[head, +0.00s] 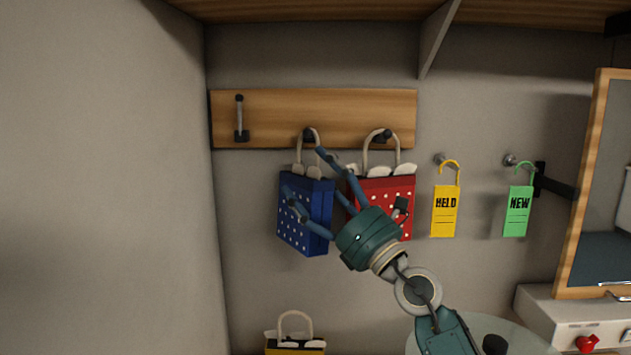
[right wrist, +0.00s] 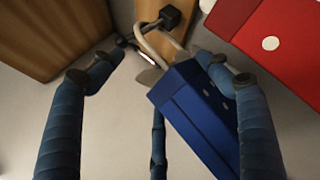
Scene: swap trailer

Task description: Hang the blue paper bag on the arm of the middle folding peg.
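The blue paper bag (head: 306,222), with white dots and a pale handle, hangs upright below the middle folding peg (head: 308,135) on the wooden board. Its handle loop reaches the peg; whether it passes fully around the arm is hard to tell. My right gripper (head: 305,172) is in front of the bag, its fingers spread. In the right wrist view, the fingers of the gripper (right wrist: 156,66) are apart, the blue bag (right wrist: 190,108) shows behind the right finger, and the dark peg (right wrist: 170,16) is near the handle. My left gripper is not in view.
A red dotted bag (head: 400,190) hangs on the right peg, close beside the blue bag. The left peg (head: 239,118) is empty. Yellow (head: 445,222) and green (head: 516,222) tags hang further right. A yellow bag (head: 295,346) stands below. A wall is at left.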

